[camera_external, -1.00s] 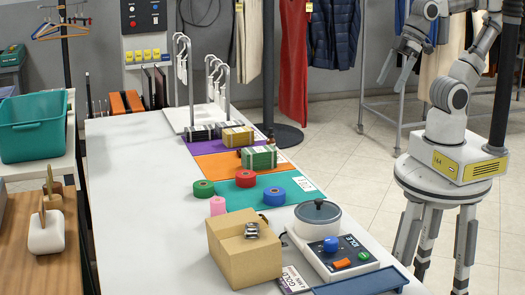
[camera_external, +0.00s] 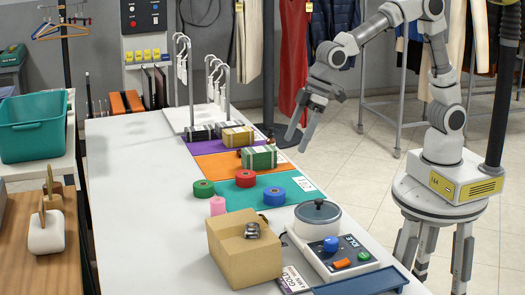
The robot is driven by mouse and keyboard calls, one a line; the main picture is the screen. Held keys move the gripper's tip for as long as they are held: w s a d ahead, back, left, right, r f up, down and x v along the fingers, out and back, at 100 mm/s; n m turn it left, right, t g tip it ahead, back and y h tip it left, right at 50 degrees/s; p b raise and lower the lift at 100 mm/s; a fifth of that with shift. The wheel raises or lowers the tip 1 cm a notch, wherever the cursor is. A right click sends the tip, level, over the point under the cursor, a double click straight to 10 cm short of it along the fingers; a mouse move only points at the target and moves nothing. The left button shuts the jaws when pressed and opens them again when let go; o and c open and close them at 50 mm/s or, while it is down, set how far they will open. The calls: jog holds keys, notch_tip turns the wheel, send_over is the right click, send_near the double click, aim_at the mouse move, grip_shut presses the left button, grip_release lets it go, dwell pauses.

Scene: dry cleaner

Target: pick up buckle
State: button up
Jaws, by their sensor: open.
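A small dark metallic buckle (camera_external: 252,230) appears to rest on top of the tan cardboard box (camera_external: 243,262) at the front of the white table; it is too small to make out in detail. My gripper (camera_external: 296,139) is open and empty. It hangs in the air near the table's right side, behind and to the right of the buckle, close to the green-striped bundle (camera_external: 259,157) in the picture.
Right of the box stands a device with a round lidded pot (camera_external: 318,218) and buttons. Behind are red (camera_external: 245,178), green (camera_external: 203,188), blue (camera_external: 274,196) and pink (camera_external: 217,206) rolls. A blue tray (camera_external: 362,281) lies at the front edge. The table's left side (camera_external: 140,200) is clear.

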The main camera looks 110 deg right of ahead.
send_near(263, 217)
jog(key=w+f+b, duration=0.2)
jog(key=shift+w+f, duration=0.2)
jog(key=shift+f, duration=0.05)
jog(key=shift+s+b+x, duration=0.15)
jog(key=shift+b+x, duration=0.15)
jog(key=shift+x, duration=1.05)
jog(key=shift+s+b+x, duration=0.2)
jog(key=shift+b+x, duration=0.1)
jog(key=shift+x, duration=1)
jog(key=shift+f, duration=0.1)
jog(key=c, duration=1.4)
jog(key=shift+c, duration=0.2)
